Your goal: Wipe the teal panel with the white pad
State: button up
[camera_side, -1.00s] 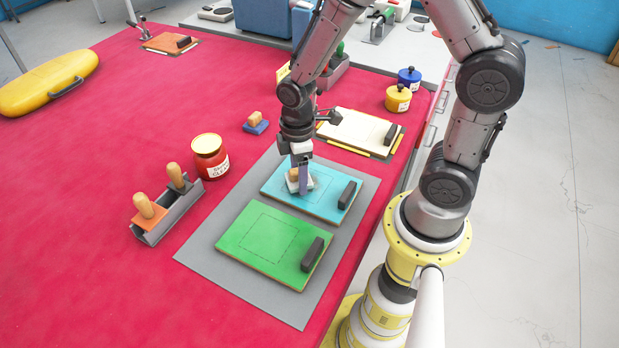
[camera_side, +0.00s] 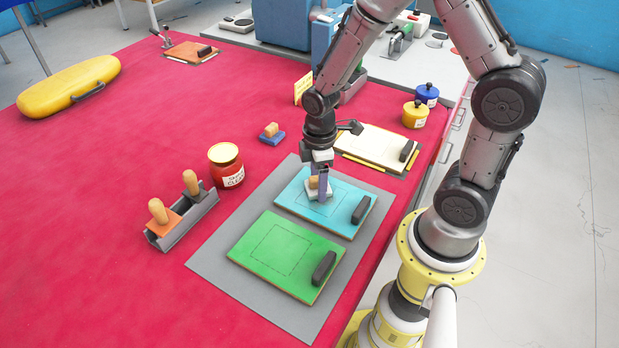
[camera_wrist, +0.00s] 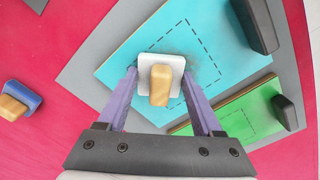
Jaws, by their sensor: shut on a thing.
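The teal panel (camera_side: 335,217) lies flat on a grey mat, with a dashed outline and a dark block at its right end. It also shows in the wrist view (camera_wrist: 222,38), where a greyish smudge lies beside the pad. The white pad (camera_side: 313,194) has a wooden handle and rests on or just over the panel, within or across the dashed outline; contact is hard to tell. My gripper (camera_side: 319,196) is shut on the pad. In the wrist view the pad (camera_wrist: 148,62) sits between my purple fingers, its handle towards me.
A green panel (camera_side: 275,262) lies nearer on the grey mat (camera_side: 222,262). A red jar (camera_side: 226,166), a grey holder with wooden-handled tools (camera_side: 185,222) and a blue pad (camera_side: 271,136) stand left. A cream board (camera_side: 375,146) and yellow pot (camera_side: 414,114) are behind right.

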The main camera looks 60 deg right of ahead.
aim_at(306, 181)
jog(key=shift+s, duration=3.2)
jog(key=shift+w+r, duration=0.15)
jog(key=shift+w, duration=1.65)
jog(key=shift+w+r, duration=0.1)
jog(key=shift+w, duration=0.2)
jog(key=shift+w+f, duration=0.2)
jog(key=shift+w, duration=0.95)
jog(key=shift+w+r, duration=0.2)
jog(key=shift+w, duration=0.25)
jog(key=shift+w+f, duration=0.15)
jog(key=shift+w, duration=1.05)
jog(key=shift+s+r, duration=0.1)
jog(key=shift+r, duration=3.85)
